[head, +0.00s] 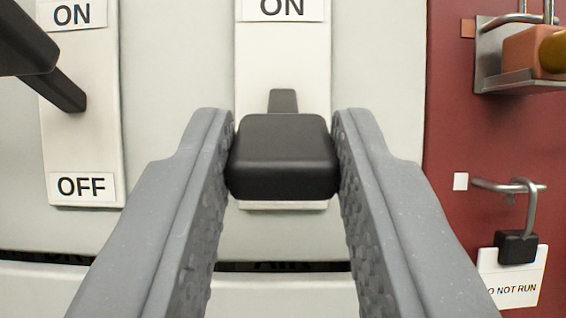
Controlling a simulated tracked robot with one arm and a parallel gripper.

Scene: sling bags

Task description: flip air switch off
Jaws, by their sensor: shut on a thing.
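A white switch plate (252,75) is on the pale panel in the middle of the head view, with an ON label at its top. Its black switch lever (283,158) sticks out toward me, its broad handle end in front of the lower part of the plate. My gripper (283,150) is shut on this lever, with one grey finger touching each side of the handle. The lower part of the plate, where a label could be, is hidden behind the handle.
A second switch plate (82,140) with ON and OFF labels and a black lever (65,88) is at the left. At the right, a red panel (450,120) carries a metal bracket with an orange block (530,52) and a black padlock (516,247) with a DO NOT RUN tag (512,278).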

